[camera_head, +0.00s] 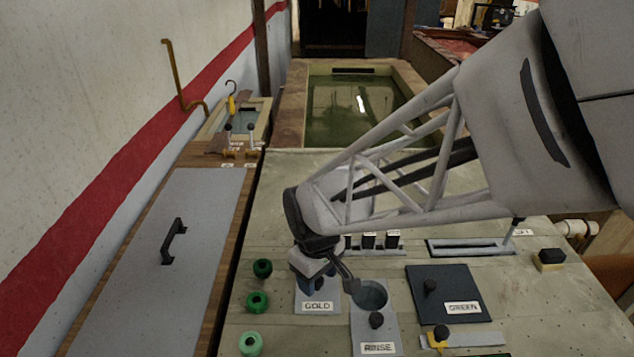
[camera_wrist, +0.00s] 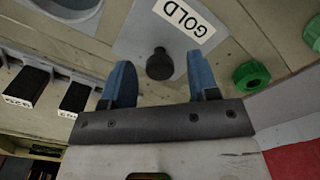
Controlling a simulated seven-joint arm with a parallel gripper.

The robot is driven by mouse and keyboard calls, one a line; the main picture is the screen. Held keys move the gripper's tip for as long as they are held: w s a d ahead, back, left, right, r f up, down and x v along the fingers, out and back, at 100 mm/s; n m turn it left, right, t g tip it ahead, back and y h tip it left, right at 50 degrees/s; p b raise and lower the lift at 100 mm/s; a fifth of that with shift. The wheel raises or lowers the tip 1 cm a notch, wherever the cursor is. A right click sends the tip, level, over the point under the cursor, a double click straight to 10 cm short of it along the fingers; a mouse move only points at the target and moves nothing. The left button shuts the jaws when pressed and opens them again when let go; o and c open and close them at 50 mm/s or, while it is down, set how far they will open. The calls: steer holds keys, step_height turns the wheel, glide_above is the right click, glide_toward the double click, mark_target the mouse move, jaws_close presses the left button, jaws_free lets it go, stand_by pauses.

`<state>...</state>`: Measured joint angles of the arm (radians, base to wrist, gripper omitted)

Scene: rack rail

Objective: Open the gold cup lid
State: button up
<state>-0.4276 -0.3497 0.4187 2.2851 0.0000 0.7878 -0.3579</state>
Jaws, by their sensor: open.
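The gold cup lid (camera_head: 301,308) is a grey plate labelled GOLD in the head view, lying on the bench top. It also shows in the wrist view (camera_wrist: 140,40), with its label and a black knob (camera_wrist: 159,64). My gripper (camera_head: 318,284) is above this lid. In the wrist view, my gripper's blue fingers (camera_wrist: 161,72) are open, one on each side of the knob, with gaps visible on both sides. I cannot tell how far the tips are above the plate. The knob is hidden behind my gripper in the head view. The cup underneath is hidden.
The RINSE plate (camera_head: 362,335), with a black knob and a round opening behind it, is just right of my gripper. A dark GREEN lid (camera_head: 445,283) lies farther right. Several green knobs (camera_head: 257,301) stand at left. Black switches (camera_head: 368,240) sit behind.

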steer(key=shift+c, duration=0.5)
jaws_close()
steer(key=shift+s, duration=3.85)
steer(key=shift+o, duration=0.5)
jaws_free()
